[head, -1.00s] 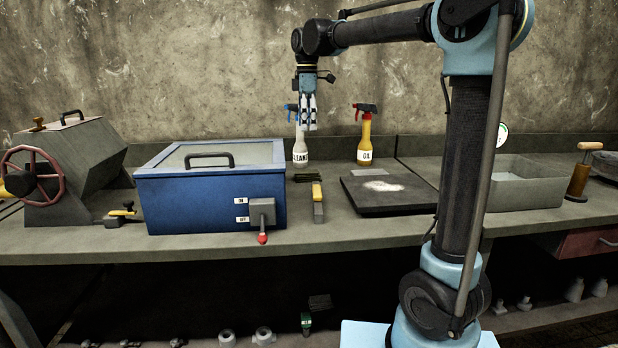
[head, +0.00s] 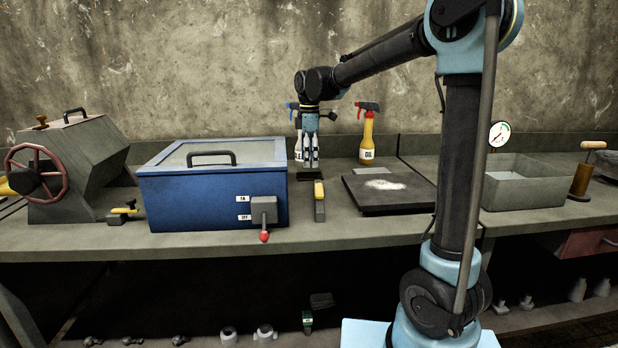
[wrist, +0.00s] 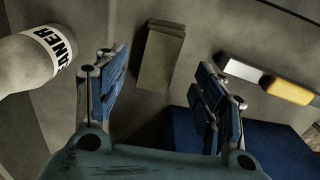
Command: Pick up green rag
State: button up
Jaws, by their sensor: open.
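The green rag (wrist: 160,56) is a folded, dull olive-green cloth lying flat on the bench, seen in the wrist view between and beyond my fingers. In the head view it is a small dark patch (head: 308,175) just right of the blue box, partly hidden by my gripper. My gripper (head: 310,165) is open and points down over the rag. In the wrist view the two blue-padded fingers of my gripper (wrist: 160,75) stand well apart with nothing between their pads.
The white cleaner bottle (wrist: 30,62) is close on the left in the wrist view.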

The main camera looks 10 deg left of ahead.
aim_at(309, 170)
jog(key=shift+f, duration=2.2)
jog(key=c, duration=1.2)
jog(key=shift+c, duration=0.2)
jog(key=shift+r, duration=0.1)
notch_tip(309, 170, up, 10)
jog(key=shift+o, duration=1)
